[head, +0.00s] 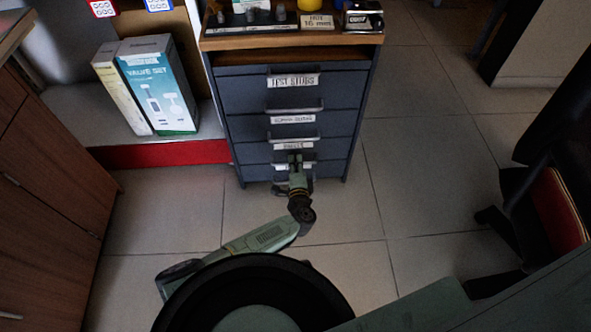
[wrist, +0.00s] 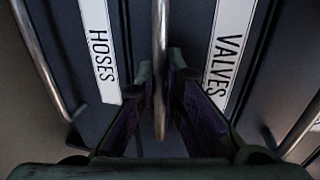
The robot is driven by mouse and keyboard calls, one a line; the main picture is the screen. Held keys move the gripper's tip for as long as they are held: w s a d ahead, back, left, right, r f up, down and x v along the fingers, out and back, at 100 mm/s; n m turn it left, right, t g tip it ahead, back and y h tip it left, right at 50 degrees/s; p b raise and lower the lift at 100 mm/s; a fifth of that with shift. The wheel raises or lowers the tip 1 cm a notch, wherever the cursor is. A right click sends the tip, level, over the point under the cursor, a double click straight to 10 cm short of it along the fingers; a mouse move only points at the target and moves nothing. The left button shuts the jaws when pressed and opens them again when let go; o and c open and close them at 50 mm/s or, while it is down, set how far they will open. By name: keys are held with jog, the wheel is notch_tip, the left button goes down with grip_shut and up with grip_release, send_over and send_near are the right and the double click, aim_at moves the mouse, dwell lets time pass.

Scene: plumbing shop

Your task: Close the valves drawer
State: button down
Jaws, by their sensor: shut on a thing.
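The blue-grey drawer cabinet (head: 332,96) stands in the upper middle of the head view. In the wrist view the VALVES label (wrist: 229,50) is right of centre and the HOSES label (wrist: 99,52) is left, both turned sideways. A metal handle bar (wrist: 160,75) runs between the two labels. My gripper (wrist: 160,105) is shut on this bar, one finger on each side. In the head view my gripper (head: 295,160) is at the lower drawers and hides part of a label. No drawer clearly stands out; the lower fronts are partly hidden.
More handles lie left (wrist: 45,65) and right (wrist: 298,128) in the wrist view. A valve set box (head: 160,85) stands on a shelf left of the cabinet. Wooden cupboards (head: 55,190) are at the left, a dark red-edged object (head: 558,205) at the right.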

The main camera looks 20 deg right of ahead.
jog(key=c, duration=1.7)
grip_release()
jog(key=shift+w, duration=0.2)
jog(key=shift+s, duration=0.1)
jog(key=v, duration=1.2)
